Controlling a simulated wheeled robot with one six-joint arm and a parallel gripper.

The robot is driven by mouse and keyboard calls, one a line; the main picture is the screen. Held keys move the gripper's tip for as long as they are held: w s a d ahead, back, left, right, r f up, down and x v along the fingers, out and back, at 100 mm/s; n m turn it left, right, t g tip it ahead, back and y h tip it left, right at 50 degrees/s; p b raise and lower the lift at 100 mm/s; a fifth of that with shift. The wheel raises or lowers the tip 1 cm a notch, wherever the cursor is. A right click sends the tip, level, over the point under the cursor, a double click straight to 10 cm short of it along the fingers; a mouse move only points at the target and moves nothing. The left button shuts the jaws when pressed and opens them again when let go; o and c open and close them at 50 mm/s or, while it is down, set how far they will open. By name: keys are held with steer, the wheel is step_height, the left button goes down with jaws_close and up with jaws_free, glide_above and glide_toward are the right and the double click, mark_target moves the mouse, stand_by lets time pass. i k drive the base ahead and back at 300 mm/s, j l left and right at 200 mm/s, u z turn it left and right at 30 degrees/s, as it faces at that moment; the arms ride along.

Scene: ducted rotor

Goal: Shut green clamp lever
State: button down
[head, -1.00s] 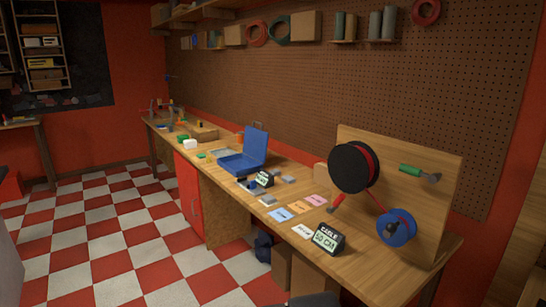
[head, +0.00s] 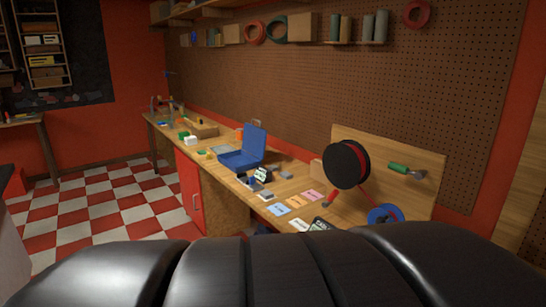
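A green-handled lever (head: 400,168) with a grey metal end is on the upright wooden board (head: 425,190) at the right end of the bench. Its handle lies nearly level, sloping slightly down to the right. I cannot tell from here whether it is open or shut. My gripper is not in view. A large dark, ribbed part of my own arm fills the bottom of the view and hides the near end of the bench and the lower part of the board.
A black reel (head: 346,164) with red cable and a blue reel (head: 384,215), partly hidden, stand by the board. Coloured cards (head: 296,201), a small display (head: 262,175) and an open blue case (head: 243,155) are on the long bench (head: 228,175). Checkered floor lies clear at left.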

mark_target(419, 176)
steer(key=z, duration=1.1)
